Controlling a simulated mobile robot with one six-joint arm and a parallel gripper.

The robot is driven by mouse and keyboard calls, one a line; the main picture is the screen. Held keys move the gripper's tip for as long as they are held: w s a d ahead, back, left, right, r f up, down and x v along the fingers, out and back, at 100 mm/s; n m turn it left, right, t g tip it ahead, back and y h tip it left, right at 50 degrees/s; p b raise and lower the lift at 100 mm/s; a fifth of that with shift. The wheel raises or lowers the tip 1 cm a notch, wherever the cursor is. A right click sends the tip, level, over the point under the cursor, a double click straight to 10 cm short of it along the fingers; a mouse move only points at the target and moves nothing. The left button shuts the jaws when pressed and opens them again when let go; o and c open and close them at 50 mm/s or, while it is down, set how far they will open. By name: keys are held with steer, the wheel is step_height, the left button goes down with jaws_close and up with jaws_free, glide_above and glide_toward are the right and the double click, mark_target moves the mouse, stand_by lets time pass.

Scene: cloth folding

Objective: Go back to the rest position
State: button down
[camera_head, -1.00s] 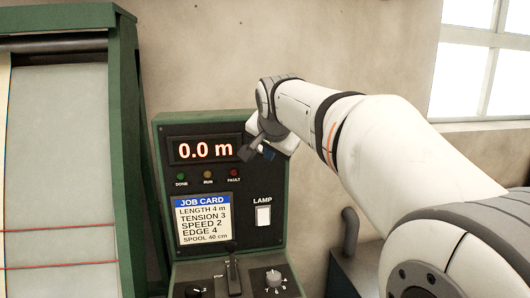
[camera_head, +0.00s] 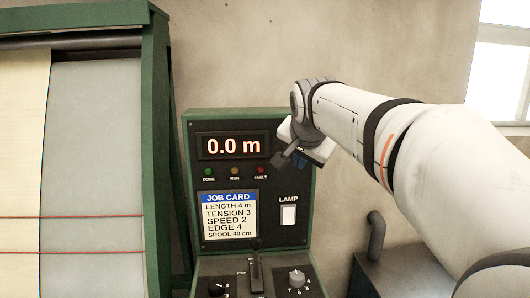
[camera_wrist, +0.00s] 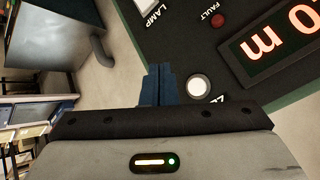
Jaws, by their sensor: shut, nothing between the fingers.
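My gripper (camera_head: 288,160) is raised in front of the upper right part of the green control panel (camera_head: 188,170). In the wrist view its blue fingers (camera_wrist: 158,85) are together with nothing between them. The panel's display (camera_head: 233,146) reads 0.0 m. Below it are small lights marked DONE, RUN and FAULT (camera_head: 262,171). A job card (camera_head: 230,214) lists length 4 m, tension 3, speed 2, edge 4 and spool 40 cm. A white LAMP switch (camera_head: 288,215) is right of the card.
A black lever (camera_head: 256,268) and two knobs, one black (camera_head: 216,287) and one grey (camera_head: 296,278), sit on the lower ledge. A green-framed machine (camera_head: 158,130) with cloth (camera_head: 95,140) stands at left. A grey box with a pipe (camera_head: 375,238) is at right.

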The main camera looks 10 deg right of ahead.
steer(key=s+f+n+g, duration=0.5)
steer(key=s+f+n, duration=0.3)
steer(key=s+f, duration=1.7)
steer(key=shift+s+d+g+y, duration=0.2)
steer(key=shift+s+g+y, duration=0.05)
steer(key=shift+g+y, duration=0.15)
